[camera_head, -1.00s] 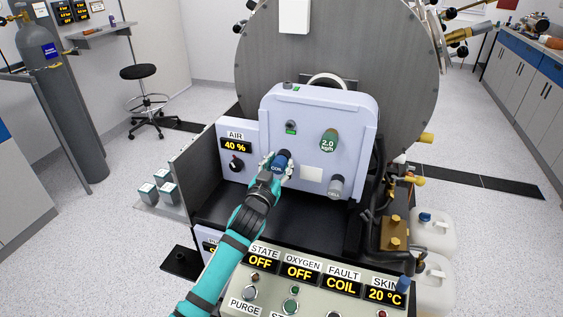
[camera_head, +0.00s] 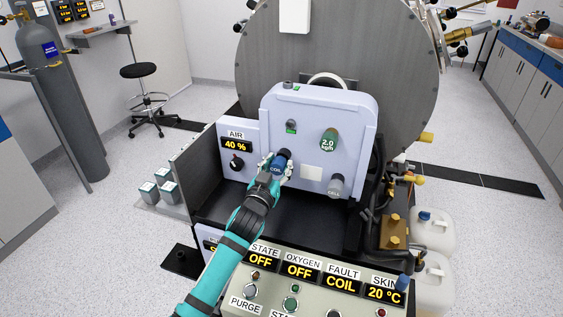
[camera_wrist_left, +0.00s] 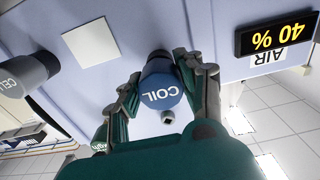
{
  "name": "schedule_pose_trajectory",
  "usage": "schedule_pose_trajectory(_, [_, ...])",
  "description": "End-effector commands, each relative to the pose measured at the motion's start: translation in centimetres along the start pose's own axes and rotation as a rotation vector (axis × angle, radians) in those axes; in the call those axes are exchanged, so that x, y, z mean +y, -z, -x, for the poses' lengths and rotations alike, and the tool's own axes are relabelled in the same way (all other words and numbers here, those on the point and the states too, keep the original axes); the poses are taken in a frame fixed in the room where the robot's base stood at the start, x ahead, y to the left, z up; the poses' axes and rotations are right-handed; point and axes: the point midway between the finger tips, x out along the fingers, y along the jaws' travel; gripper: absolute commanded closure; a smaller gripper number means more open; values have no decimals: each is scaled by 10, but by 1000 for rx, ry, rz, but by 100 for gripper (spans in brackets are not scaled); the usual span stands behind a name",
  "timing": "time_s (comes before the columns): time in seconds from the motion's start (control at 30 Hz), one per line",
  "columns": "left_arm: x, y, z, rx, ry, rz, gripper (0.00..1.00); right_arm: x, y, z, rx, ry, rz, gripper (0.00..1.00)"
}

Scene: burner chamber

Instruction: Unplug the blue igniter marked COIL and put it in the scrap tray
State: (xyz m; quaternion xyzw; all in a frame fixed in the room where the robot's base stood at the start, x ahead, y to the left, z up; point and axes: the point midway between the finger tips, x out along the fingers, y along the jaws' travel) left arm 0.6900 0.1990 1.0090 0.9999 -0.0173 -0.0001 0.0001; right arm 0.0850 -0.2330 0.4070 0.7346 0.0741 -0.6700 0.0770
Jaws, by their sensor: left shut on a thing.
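The blue igniter marked COIL (camera_head: 277,168) is at the lower left of the pale burner panel (camera_head: 262,130). It also shows in the left wrist view (camera_wrist_left: 160,90), between the two fingers. My left gripper (camera_head: 275,165) is shut on the igniter, one finger on each side. The igniter's far end is against or very near the panel; I cannot tell whether it is still seated. A small dark fitting shows just below it in the wrist view. My right gripper is not in view. I cannot make out the scrap tray for certain.
A grey part marked CELL (camera_head: 335,187) and a green one reading 2.0 kg/h (camera_head: 328,140) sit on the same panel. The control console (camera_head: 300,285) stands in front, its FAULT display reading COIL.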

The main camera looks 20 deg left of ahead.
Motion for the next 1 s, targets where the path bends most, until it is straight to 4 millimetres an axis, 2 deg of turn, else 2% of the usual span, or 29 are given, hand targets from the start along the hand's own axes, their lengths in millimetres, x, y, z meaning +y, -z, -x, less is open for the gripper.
schedule_pose_trajectory(0.17, [0, 0, 4, -2, 0, 0, 100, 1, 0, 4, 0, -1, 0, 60])
schedule_pose_trajectory(0.6, [0, 2, 37, 0, 0, 0, 100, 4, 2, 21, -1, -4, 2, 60])
schedule_pose_trajectory(1.0, [1, -1, 42, 0, -1, 0, 100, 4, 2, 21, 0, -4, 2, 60])
